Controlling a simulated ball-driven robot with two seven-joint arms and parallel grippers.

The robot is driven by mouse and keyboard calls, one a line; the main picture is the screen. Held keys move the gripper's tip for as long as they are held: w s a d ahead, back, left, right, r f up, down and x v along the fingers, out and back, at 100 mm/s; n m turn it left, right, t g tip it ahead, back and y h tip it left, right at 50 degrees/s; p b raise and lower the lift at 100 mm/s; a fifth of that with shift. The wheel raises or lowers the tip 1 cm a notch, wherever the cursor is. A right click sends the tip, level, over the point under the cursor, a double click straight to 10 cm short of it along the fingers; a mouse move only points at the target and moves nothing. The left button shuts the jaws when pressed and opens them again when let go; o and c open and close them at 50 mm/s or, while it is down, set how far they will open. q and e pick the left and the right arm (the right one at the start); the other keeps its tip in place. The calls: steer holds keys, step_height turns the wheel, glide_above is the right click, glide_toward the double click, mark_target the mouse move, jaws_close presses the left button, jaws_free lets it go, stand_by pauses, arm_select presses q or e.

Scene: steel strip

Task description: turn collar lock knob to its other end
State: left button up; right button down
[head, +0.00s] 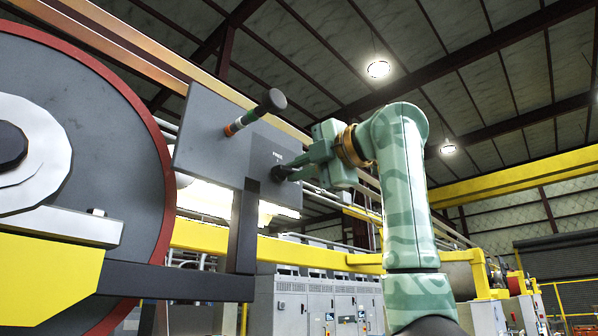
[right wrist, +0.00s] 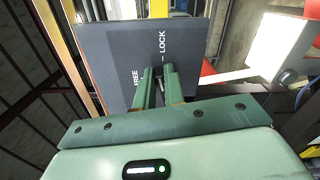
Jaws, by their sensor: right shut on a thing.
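The collar lock knob (head: 279,173) is a small dark knob on the lower right of a grey panel (head: 207,135). My right gripper (head: 290,170) reaches in from the right, and its green fingers are shut on the knob. In the right wrist view the panel (right wrist: 115,45) carries the words FREE and LOCK, with a short mark beside LOCK. There the fingers of my right gripper (right wrist: 160,82) cover most of the knob, so I cannot tell which way it points. My left gripper is not in view.
A large red-rimmed disc (head: 115,150) stands on the left. A dark bracket (head: 243,240) holds the panel. A yellow rail (head: 215,238) runs behind.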

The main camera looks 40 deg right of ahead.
steer(key=shift+f+m+b, duration=0.25)
steer(key=shift+m+b, duration=0.1)
steer(key=shift+m, duration=0.75)
steer(key=c, duration=1.5)
jaws_free()
steer(key=shift+w, duration=0.1)
steer(key=s+b, duration=0.1)
steer(key=s, duration=0.4)
steer(key=s+d+b, duration=0.1)
steer(key=s+b, duration=0.1)
steer(key=s, duration=0.4)
steer(key=s+b, duration=0.2)
steer(key=s, duration=0.3)
steer(key=shift+s+d, duration=0.15)
steer(key=shift+d, duration=0.15)
